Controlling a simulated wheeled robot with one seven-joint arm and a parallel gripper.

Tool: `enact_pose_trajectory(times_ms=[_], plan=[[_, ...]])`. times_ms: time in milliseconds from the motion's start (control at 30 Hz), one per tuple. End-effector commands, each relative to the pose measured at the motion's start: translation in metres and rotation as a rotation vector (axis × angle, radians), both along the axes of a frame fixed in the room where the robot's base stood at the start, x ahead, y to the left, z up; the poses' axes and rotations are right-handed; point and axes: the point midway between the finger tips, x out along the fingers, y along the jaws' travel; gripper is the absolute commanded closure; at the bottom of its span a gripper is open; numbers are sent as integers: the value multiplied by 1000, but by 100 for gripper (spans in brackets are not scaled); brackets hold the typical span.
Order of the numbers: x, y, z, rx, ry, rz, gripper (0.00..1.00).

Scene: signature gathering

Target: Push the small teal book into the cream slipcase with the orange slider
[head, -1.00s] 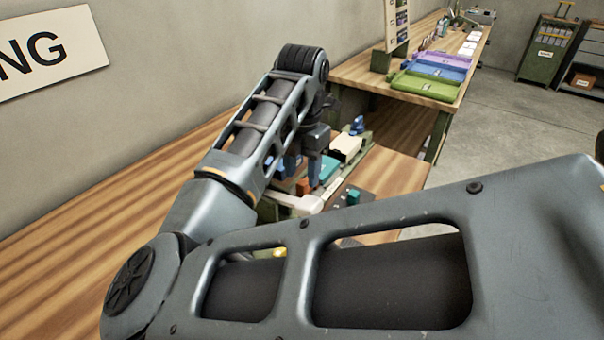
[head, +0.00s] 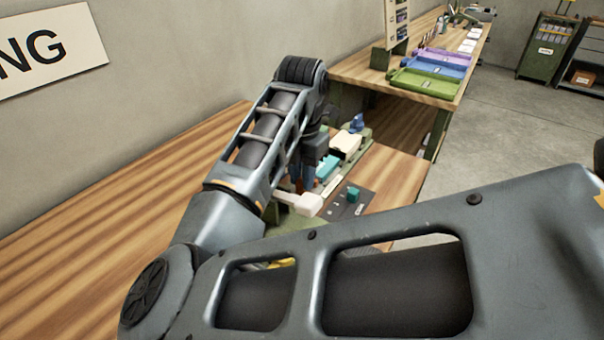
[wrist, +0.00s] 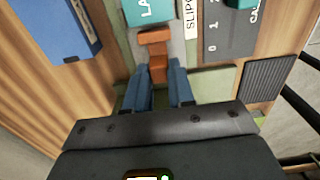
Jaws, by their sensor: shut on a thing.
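My gripper (wrist: 160,78) is shut on the orange slider (wrist: 154,42), with its two blue fingers on either side of the slider's rear part. The teal book (wrist: 150,11) lies just beyond the slider's front bar at the top of the wrist view, partly cut off. In the head view, the teal book (head: 329,167) shows just right of my gripper (head: 302,178), in line with the cream slipcase (head: 346,144) farther along the green fixture. The slipcase is outside the wrist view. My arm hides most of the slider in the head view.
A dark panel (wrist: 226,38) with a teal knob (head: 353,195) sits right of the track. A blue box (wrist: 51,25) lies left of it. A pale arm-shaped part (head: 298,202) is near the fixture's front. Bare wood (head: 393,178) lies to the right.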

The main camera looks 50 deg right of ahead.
Motion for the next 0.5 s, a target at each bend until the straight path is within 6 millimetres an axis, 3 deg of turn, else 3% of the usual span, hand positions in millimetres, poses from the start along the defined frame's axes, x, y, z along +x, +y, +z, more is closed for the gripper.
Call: enact_pose_trajectory(times_ms=[500], plan=[[1,-6,-1,2,-2,-2,100]])
